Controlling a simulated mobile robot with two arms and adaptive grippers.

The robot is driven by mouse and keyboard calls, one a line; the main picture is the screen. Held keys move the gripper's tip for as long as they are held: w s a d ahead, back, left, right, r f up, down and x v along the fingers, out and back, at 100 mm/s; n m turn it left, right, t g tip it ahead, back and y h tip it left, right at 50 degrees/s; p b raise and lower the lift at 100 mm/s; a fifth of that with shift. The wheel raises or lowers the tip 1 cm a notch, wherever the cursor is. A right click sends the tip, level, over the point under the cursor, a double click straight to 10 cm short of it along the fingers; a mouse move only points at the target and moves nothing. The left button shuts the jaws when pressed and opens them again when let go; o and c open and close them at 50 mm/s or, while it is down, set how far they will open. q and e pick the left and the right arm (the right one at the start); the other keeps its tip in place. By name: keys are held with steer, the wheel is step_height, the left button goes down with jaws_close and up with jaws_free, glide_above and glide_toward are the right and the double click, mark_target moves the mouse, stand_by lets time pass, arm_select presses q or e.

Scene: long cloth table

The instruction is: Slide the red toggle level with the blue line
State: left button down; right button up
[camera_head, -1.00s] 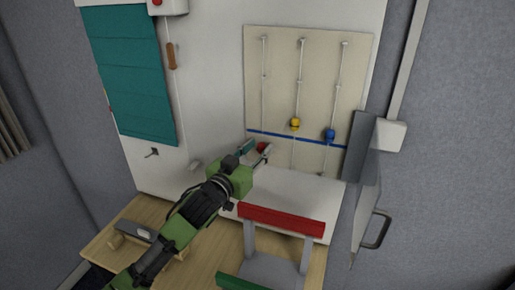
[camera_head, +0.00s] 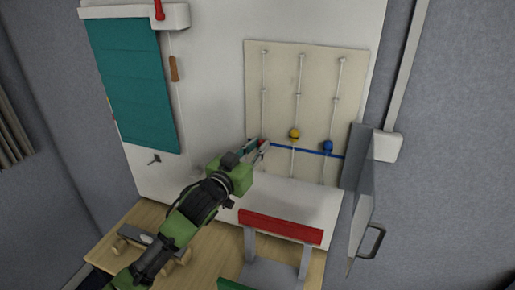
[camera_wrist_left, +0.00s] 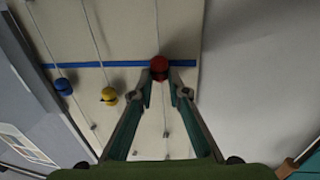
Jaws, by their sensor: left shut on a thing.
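The red toggle (camera_wrist_left: 159,64) is between the fingertips of my left gripper (camera_wrist_left: 161,85), which is shut on it. In the wrist view the toggle overlaps the blue line (camera_wrist_left: 110,64) and looks about level with it. In the head view my left gripper (camera_head: 262,148) is at the left end of the blue line (camera_head: 308,151) and mostly hides the red toggle. The line runs across the beige board (camera_head: 280,90). My right gripper is not in view.
The yellow toggle (camera_head: 295,134) and blue toggle (camera_head: 328,146) sit on their own rods just above the line. A grey panel with a handle (camera_head: 371,242) stands at right. A red-topped rack (camera_head: 280,226) stands below the board.

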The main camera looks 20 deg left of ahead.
arm_select(q)
steer(key=c, duration=1.9)
jaws_free()
steer(key=s, duration=0.4)
steer(key=s+a, duration=0.1)
steer(key=s, duration=0.2)
steer(key=s+a, duration=0.1)
steer(key=s, duration=0.3)
steer(key=shift+s+a, duration=0.1)
steer(key=shift+s, duration=0.25)
steer(key=shift+f, duration=0.1)
